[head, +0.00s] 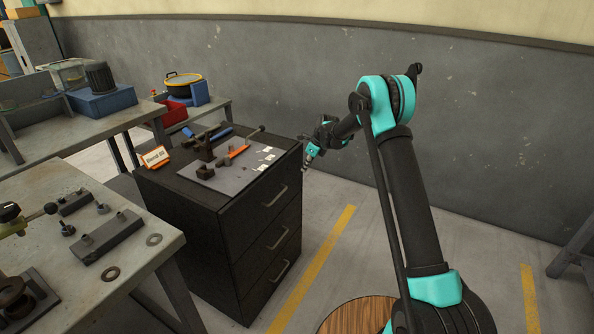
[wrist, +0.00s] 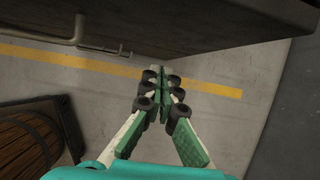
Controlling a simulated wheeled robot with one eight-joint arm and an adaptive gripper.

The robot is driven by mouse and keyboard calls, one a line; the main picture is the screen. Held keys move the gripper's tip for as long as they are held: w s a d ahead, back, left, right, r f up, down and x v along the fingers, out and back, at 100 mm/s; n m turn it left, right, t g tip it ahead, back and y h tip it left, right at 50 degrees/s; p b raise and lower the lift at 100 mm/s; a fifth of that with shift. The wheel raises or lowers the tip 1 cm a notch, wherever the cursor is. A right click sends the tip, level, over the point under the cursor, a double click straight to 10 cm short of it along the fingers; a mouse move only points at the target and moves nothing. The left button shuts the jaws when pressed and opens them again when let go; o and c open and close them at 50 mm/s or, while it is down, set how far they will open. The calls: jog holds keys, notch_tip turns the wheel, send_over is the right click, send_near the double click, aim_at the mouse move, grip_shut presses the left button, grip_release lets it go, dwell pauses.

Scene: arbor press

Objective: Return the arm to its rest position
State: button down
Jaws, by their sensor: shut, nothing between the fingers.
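My gripper (head: 308,157) is at the end of my black and teal arm, just right of the dark drawer cabinet in the head view. It hangs in the air beside the cabinet's top right edge and holds nothing. In the wrist view my gripper (wrist: 160,80) points down toward the floor, with its fingers together and nothing between them. The dark cabinet side (wrist: 200,25) fills the top of that view, apart from the fingertips as far as I can tell.
The drawer cabinet (head: 240,235) carries a grey mat (head: 228,180) with several tools. A metal workbench (head: 135,245) stands at left. A yellow floor line (head: 315,265) runs beside the cabinet. A wooden barrel-like top (head: 350,315) is near my arm. Floor toward the back wall is clear.

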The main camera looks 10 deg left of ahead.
jog(key=v, duration=0.8)
jog(key=s+d+r+n+h, duration=0.1)
jog(key=s+d+r+n, duration=0.5)
jog(key=s+d, duration=0.4)
jog(key=s+d+n+t+h, duration=0.1)
jog(key=s+d+n, duration=0.4)
jog(key=s+d, duration=0.5)
jog(key=s+d+n+t+h, duration=0.1)
jog(key=s+d+n, duration=0.45)
jog(key=s, duration=0.75)
jog(key=s+d+f+n, duration=0.2)
jog(key=s+d, duration=0.1)
jog(key=s, duration=0.3)
jog(key=s+d+f+n+h, duration=0.1)
jog(key=s+d+f+n, duration=0.1)
jog(key=s, duration=0.5)
jog(key=shift+s+d+n+t, duration=0.2)
jog(key=shift+d+n+t, duration=0.15)
jog(key=shift+n, duration=0.4)
